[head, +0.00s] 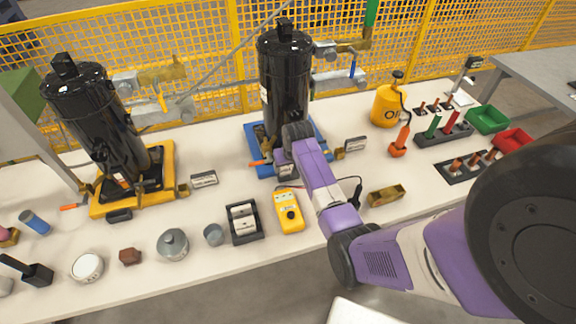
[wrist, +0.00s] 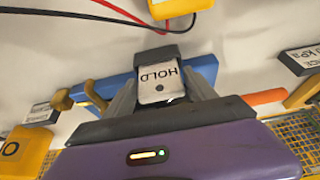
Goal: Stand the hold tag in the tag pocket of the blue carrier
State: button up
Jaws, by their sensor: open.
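The hold tag (wrist: 160,88), a pale plate with black HOLD lettering and a dark hole, shows in the wrist view between the fingers of my gripper (wrist: 161,82). The lettering is upside down there. The tag's far end meets a dark tag pocket (wrist: 158,54) at the edge of the blue carrier (wrist: 206,68); how deep it sits is hidden. My gripper is open, with a finger on each side of the tag. In the head view the blue carrier (head: 322,134) bears a black compressor (head: 284,75), and my arm covers most of the tag area.
A yellow meter (head: 289,211) with leads lies in front of the blue carrier. An orange-handled part (wrist: 264,97) is beside my gripper. A yellow carrier (head: 166,160) with another compressor stands left. A black-framed holder (head: 243,222) and brass block (head: 385,195) are near the front edge.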

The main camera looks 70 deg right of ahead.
jog(key=shift+r+p, duration=2.45)
jog(key=shift+r, duration=0.7)
jog(key=shift+s, duration=0.1)
